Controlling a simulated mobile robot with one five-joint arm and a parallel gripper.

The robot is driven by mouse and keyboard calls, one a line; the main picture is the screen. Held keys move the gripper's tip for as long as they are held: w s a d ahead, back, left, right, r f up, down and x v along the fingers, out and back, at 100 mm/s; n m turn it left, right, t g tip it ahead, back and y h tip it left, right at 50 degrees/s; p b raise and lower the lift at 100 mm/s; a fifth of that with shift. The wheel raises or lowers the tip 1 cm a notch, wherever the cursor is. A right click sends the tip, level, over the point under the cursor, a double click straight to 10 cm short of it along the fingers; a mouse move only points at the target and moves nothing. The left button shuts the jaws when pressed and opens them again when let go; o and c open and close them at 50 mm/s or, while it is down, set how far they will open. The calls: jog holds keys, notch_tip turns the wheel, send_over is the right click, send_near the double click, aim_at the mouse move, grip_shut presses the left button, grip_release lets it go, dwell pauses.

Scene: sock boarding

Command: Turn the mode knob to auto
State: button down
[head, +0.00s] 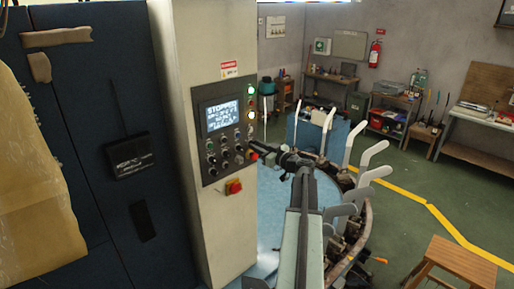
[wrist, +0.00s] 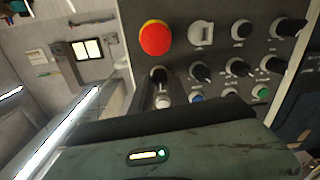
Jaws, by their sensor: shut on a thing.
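The control panel (head: 226,130) is a dark plate with several small black knobs and buttons below a screen (head: 222,116) that reads "STOPPED". My gripper (head: 259,149) reaches the panel's right edge, by the red mushroom button (head: 253,157). In the wrist view my gripper (wrist: 160,84) is shut on a small black knob (wrist: 158,74) beside the red and yellow mushroom button (wrist: 155,38). The labels are too small to read, so I cannot tell the knob's setting or confirm that it is the mode knob. My gripper's body hides the panel's lower part there.
Other black knobs (wrist: 201,73) and coloured buttons (wrist: 196,97) sit close beside my gripper. Green (head: 251,90) and yellow lamps are lit. A red switch (head: 233,187) is below the panel. A round blue machine table (head: 272,205) with upright white sock forms (head: 355,143) stands right.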

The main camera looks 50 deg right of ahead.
jog(key=shift+m+b, duration=0.3)
jog(key=shift+m, duration=3.4)
jog(key=c, duration=1.3)
grip_release()
jog(key=shift+o, duration=0.2)
jog(key=s, duration=0.7)
jog(key=shift+s+a+f, duration=0.15)
jog(key=shift+s+f, duration=0.05)
jog(key=shift+s, duration=0.2)
